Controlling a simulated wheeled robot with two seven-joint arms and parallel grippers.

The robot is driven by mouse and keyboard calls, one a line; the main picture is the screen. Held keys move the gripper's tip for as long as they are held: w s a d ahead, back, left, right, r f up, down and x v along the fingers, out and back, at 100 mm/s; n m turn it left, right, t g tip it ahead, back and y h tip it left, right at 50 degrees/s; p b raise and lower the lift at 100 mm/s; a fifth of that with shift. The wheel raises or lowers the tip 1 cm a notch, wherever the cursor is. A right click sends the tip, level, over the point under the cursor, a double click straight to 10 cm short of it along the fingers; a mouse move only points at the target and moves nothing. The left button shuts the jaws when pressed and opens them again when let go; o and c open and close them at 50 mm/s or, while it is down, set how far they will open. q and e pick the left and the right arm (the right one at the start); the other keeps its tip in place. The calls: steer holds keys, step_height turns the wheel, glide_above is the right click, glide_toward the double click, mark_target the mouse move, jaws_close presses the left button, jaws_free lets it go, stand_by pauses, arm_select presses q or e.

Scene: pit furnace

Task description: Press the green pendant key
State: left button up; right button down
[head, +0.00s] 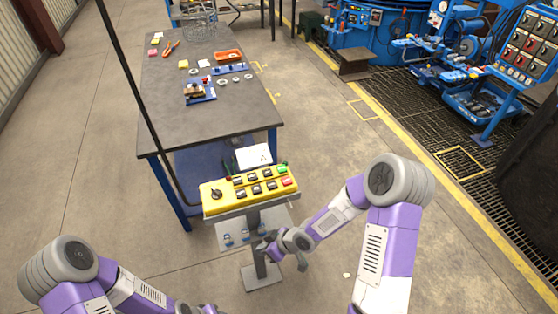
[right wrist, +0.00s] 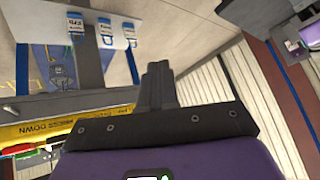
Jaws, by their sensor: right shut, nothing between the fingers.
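The yellow pendant box (head: 226,203) sits on a stand in front of the table, with a dark selector knob at its left and two rows of keys. The green key (head: 282,169) is at its upper right, just above the red key (head: 287,182). My right gripper (head: 268,250) is shut and empty, below and in front of the box, apart from the keys. In the right wrist view its fingers (right wrist: 157,85) are together, with the yellow box edge (right wrist: 75,124) at left. My left arm shows at the lower left; its fingers are out of view.
The dark workbench (head: 205,130) behind the pendant holds small parts and an orange tray (head: 229,56). Blue machinery (head: 465,45) stands at the upper right. Floor right of the stand is clear.

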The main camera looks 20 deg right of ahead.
steer(key=w+d+r+n+t+p, duration=0.1)
steer(key=w+d+r+n+p, duration=0.1)
steer(key=r+n, duration=0.3)
steer(key=w+d+r+n+t+p, duration=0.1)
steer(key=w+r+n, duration=0.3)
steer(key=r, duration=0.7)
steer(key=shift+w+d+r+n+p, duration=0.15)
steer(key=shift+w+d+n+p, duration=0.3)
steer(key=shift+d+p, duration=0.35)
steer(key=shift+s+a, duration=0.1)
steer(key=shift+s, duration=0.05)
